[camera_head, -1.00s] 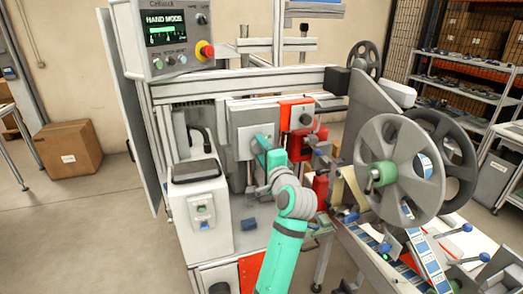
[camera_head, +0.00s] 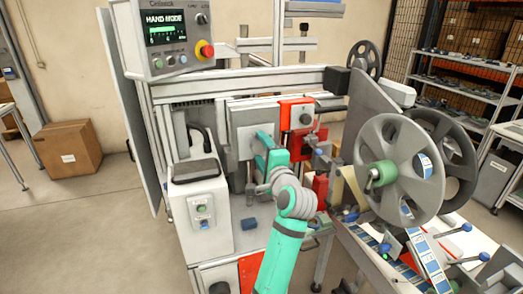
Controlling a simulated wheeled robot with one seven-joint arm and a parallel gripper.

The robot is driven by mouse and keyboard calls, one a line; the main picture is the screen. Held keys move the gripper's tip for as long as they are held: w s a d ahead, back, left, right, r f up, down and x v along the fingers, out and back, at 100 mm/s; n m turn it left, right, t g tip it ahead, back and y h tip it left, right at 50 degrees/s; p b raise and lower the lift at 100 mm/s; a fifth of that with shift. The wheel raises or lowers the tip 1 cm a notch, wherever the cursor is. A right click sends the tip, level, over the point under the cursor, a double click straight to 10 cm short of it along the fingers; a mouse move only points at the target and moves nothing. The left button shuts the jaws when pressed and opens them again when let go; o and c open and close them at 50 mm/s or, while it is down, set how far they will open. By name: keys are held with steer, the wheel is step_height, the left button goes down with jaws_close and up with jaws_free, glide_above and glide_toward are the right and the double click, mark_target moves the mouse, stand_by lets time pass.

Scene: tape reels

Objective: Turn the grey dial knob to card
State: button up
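A dark grey dial knob (camera_head: 201,18) sits at the top right of the control panel (camera_head: 160,58), whose screen reads "HAND MODE". Another round knob (camera_head: 305,119) is on a red block in the middle of the machine. My teal gripper (camera_head: 263,145) is in front of a pale grey square plate (camera_head: 240,146), left of the red block. A dial on that plate, if there is one, is hidden behind my gripper. I cannot read any "card" marking. My fingers are too small and overlapped to show whether they are open or touching anything.
Large grey reels (camera_head: 399,170) stand close on the right. A white unit with a dark top (camera_head: 195,172) is on the left. A red emergency button (camera_head: 206,50) is on the panel. A cardboard box (camera_head: 68,149) lies on the floor at left.

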steer(key=v, duration=1.1)
steer(key=shift+w, duration=0.1)
steer(key=s+d+f+n+h, duration=0.1)
steer(key=s+f+h, duration=0.15)
steer(key=f, duration=0.65)
steer(key=s+d+f+n+h, duration=0.1)
steer(key=s+f, duration=0.3)
steer(key=f, duration=0.6)
steer(key=s+f+n+g+h, duration=0.15)
steer(key=s+f+n, duration=0.25)
steer(key=s+f, duration=0.85)
steer(key=s+a+f+n+h, duration=0.1)
steer(key=s+f+n, duration=0.15)
steer(key=s, duration=0.45)
steer(key=s+f+n, duration=0.2)
steer(key=s+f, duration=0.1)
steer(key=s, duration=0.5)
steer(key=s+a+r+n, duration=0.1)
steer(key=s+a+n, duration=0.1)
steer(key=s, duration=0.6)
steer(key=s+a+r+n, duration=0.1)
steer(key=s+a+n, duration=0.1)
steer(key=s, duration=0.6)
steer(key=shift+s+a+r+n, duration=0.2)
steer(key=shift+a+r+n, duration=0.1)
steer(key=shift+n, duration=0.25)
